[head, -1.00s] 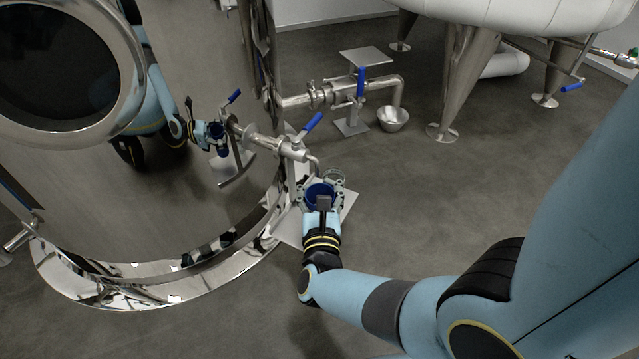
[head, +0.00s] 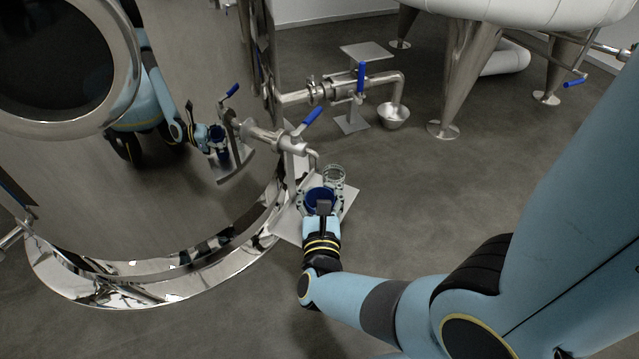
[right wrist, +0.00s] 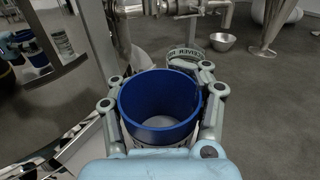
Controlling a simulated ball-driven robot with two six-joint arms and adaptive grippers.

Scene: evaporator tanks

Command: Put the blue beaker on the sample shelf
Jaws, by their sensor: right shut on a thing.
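The blue beaker (head: 315,193) is an open, upright cup between the fingers of my right gripper (head: 321,199). In the right wrist view the beaker (right wrist: 158,98) sits between the two jointed fingers, which are shut on it from both sides. It is over a flat light-grey plate (head: 288,228), which I take as the sample shelf, beside the shiny tank. Whether its base touches the plate is hidden by the gripper. A clear glass vessel (head: 334,176) stands just behind it, with lettering showing in the right wrist view (right wrist: 187,55). My left gripper is out of view.
A steel outlet pipe with a blue-handled valve (head: 312,117) reaches over the plate's back left. The polished tank (head: 215,80) mirrors my arm on the left. A second valve, a metal bowl (head: 393,117) and another plate (head: 367,50) are farther back. Floor to the right is clear.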

